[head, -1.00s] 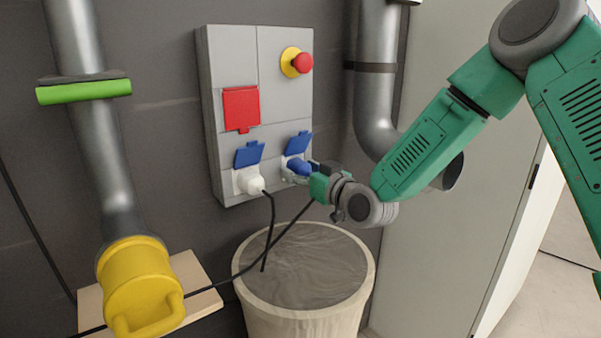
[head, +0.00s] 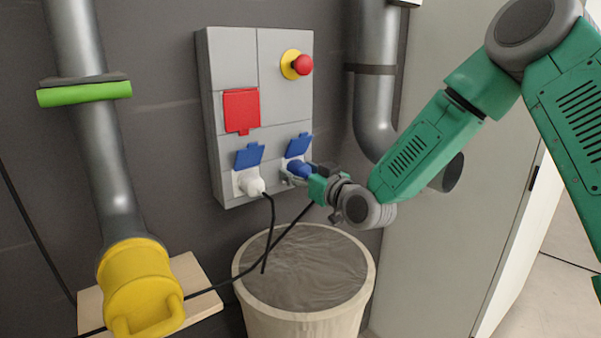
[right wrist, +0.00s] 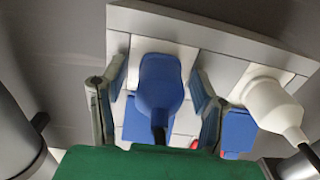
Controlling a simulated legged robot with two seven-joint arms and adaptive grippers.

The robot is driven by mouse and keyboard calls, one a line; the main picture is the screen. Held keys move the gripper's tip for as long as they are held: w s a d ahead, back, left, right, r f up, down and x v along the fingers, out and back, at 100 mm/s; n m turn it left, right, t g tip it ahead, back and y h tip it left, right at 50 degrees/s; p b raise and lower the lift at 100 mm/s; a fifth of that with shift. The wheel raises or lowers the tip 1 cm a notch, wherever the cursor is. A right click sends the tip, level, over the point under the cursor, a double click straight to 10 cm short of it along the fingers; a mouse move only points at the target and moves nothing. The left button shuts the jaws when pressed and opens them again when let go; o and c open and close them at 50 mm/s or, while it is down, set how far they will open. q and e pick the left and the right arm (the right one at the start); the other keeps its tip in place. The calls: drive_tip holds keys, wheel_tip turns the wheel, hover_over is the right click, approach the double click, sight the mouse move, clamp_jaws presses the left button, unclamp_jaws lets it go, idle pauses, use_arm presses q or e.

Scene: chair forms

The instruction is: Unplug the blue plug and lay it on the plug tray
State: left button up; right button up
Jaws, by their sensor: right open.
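The blue plug (head: 298,169) sits in the right socket of the grey wall panel (head: 231,70), under a raised blue lid (head: 298,145). In the right wrist view the blue plug (right wrist: 160,85) stands between the two fingers of my right gripper (right wrist: 157,100), with a gap on each side. My right gripper (head: 300,177) is open around the plug at the socket. A black cable leaves the plug's near end. The left gripper is not in view. I cannot make out a plug tray for certain; a light wooden board (head: 200,274) lies at the lower left.
A white plug (head: 251,184) sits in the left socket, close beside the blue one; it also shows in the right wrist view (right wrist: 272,105). A covered round bin (head: 305,295) stands below. A pipe with a yellow end (head: 140,280) stands over the board. A grey cabinet is at right.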

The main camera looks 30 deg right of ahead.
drive_tip(key=shift+c, duration=0.4)
clamp_jaws()
drive_tip(key=shift+s, duration=0.1)
drive_tip(key=shift+s+f, duration=0.1)
drive_tip(key=shift+s, duration=0.05)
drive_tip(key=shift+s+d, duration=0.1)
drive_tip(key=shift+s, duration=0.75)
drive_tip(key=shift+s+d+p, duration=0.15)
drive_tip(key=shift+s+p, duration=0.45)
drive_tip(key=shift+s, duration=1.3)
drive_tip(key=shift+s+d+p, duration=0.2)
drive_tip(key=shift+s+p, duration=0.15)
drive_tip(key=shift+s, duration=2.15)
